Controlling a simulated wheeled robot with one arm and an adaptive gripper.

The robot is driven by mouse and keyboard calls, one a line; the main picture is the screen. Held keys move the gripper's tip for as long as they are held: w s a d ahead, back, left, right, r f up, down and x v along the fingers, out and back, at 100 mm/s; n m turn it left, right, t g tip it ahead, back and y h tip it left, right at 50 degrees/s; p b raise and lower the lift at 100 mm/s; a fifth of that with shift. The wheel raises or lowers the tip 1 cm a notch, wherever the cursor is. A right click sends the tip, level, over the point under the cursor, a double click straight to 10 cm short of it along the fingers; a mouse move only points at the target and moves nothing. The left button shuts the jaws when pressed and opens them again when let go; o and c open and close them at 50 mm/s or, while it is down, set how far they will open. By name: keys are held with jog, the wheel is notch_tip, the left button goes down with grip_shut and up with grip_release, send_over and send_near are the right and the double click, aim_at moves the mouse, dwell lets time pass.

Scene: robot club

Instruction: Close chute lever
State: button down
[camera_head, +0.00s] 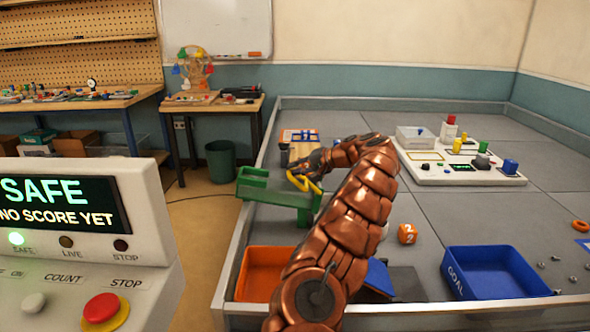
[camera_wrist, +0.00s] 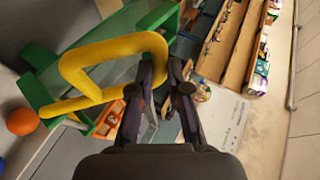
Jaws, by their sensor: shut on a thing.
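The green chute (camera_head: 275,191) stands on the grey field near its left wall. Its yellow lever (camera_head: 304,183) is a loop-shaped handle beside the chute. In the wrist view the lever (camera_wrist: 82,65) crosses the upper left in front of the green chute (camera_wrist: 40,88). My gripper (camera_wrist: 162,66) is shut on the lever at the right end of its loop. My copper-coloured arm reaches up from the bottom in the head view and hides part of the field and the chute's right side.
An orange bin (camera_head: 262,274) and a blue GOAL bin (camera_head: 495,272) sit at the field's front. An orange numbered ball (camera_head: 407,233) lies right of my arm. A white panel (camera_head: 455,165) with blocks stands behind. A control box (camera_head: 75,230) reading SAFE is at left.

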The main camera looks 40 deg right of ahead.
jog(key=shift+s+d+f, duration=0.15)
jog(key=shift+d, duration=0.1)
jog(key=c, duration=1.3)
grip_release()
jog(key=shift+o, duration=0.8)
jog(key=shift+a, duration=0.1)
jog(key=v, duration=1.2)
